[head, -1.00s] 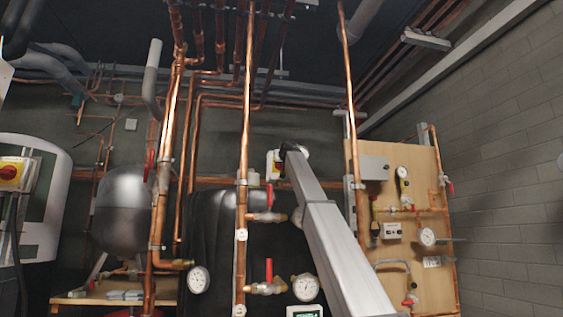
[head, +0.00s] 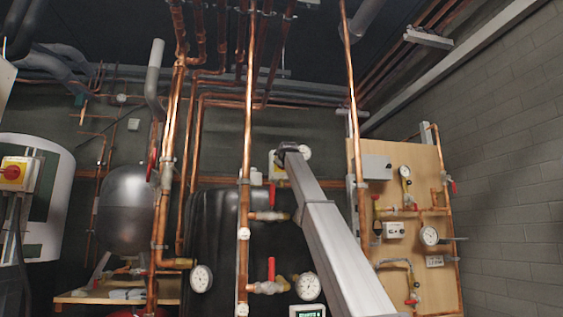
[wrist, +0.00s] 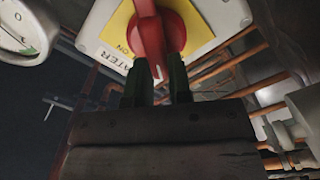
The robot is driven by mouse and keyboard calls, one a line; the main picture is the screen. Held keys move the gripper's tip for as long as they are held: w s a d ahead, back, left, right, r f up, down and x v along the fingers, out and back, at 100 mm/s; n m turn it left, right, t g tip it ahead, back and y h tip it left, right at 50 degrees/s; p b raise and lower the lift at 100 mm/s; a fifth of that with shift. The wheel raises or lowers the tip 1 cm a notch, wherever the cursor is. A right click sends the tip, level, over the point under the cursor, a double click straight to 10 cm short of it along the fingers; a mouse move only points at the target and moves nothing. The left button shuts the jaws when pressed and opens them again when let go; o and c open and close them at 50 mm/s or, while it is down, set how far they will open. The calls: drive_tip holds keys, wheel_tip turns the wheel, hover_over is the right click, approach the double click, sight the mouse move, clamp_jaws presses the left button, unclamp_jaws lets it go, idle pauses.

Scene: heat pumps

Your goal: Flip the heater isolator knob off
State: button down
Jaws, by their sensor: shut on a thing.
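The heater isolator is a white box (wrist: 218,18) with a yellow plate (wrist: 118,30) and a red knob (wrist: 150,32), seen close up in the wrist view. The plate reads "ON", and the box bears the letters "ATER". My gripper (wrist: 158,72) is shut on the knob, its dark fingers on either side of the red handle. In the head view, my gripper (head: 287,149) is at the isolator box (head: 274,166), which is small and partly hidden behind my arm.
A dial gauge (wrist: 24,28) sits close left of the isolator. Copper pipes (head: 247,120), red-handled valves (head: 271,270) and gauges (head: 308,287) surround my arm. A wooden panel (head: 432,285) stands right. Another red-and-yellow switch (head: 14,173) is at far left.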

drive_tip(key=shift+a+f+n, duration=0.1)
drive_tip(key=shift+f+n, duration=0.1)
drive_tip(key=shift+n, duration=0.95)
drive_tip(key=shift+a+f+n, duration=0.1)
drive_tip(key=shift+f+n, duration=0.05)
drive_tip(key=shift+n, duration=0.95)
drive_tip(key=shift+f+n, duration=0.2)
drive_tip(key=shift+n, duration=0.95)
drive_tip(key=c, duration=1)
unclamp_jaws()
drive_tip(key=shift+c, duration=0.2)
drive_tip(key=shift+s, duration=0.1)
drive_tip(key=v, duration=1)
drive_tip(key=shift+s, duration=0.4)
drive_tip(key=shift+d, duration=0.1)
